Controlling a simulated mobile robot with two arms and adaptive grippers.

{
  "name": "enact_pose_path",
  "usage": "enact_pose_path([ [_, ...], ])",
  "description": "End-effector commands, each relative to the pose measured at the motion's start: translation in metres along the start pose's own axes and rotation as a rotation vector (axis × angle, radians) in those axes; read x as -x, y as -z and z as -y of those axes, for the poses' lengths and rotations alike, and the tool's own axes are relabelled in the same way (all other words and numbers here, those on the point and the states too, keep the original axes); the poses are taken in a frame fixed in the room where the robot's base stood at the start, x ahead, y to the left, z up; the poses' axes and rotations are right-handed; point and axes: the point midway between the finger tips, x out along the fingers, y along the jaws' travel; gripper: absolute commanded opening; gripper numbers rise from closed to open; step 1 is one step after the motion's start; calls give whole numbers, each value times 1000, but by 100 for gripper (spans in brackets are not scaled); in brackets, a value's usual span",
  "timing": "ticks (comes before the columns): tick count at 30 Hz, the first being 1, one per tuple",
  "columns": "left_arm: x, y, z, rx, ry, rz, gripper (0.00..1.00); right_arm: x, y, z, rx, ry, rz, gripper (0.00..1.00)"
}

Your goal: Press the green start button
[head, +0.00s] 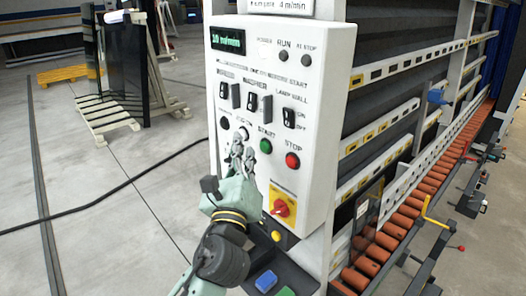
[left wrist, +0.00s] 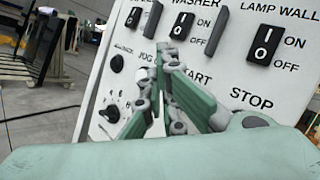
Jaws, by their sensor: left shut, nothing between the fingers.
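The green start button (head: 266,146) is a small round button on the white control panel (head: 226,75), under the label START. The red stop button (head: 292,160) is to its right. My left gripper (head: 239,146) is shut and empty, in front of the panel just left of the green button. I cannot tell whether its fingertips touch the panel. In the left wrist view the shut fingers (left wrist: 165,52) point up at the JOG label, and the green button is hidden behind the gripper. My right gripper is not in view.
Black rocker switches (head: 252,105) sit above the button. A red rotary switch on a yellow plate (head: 282,206) is below. A roller conveyor (head: 405,212) runs along the machine at right. A black cable (head: 120,187) lies on the open floor at left.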

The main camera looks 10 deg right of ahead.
Motion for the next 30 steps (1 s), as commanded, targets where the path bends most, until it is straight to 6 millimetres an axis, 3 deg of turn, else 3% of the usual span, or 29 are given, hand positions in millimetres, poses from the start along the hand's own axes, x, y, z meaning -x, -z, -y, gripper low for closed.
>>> enact_pose_path([
  [8,-9,6,7,1,1,0,0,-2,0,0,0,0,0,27],
  [30,-9,6,7,1,1,0,0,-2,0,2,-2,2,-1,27],
])
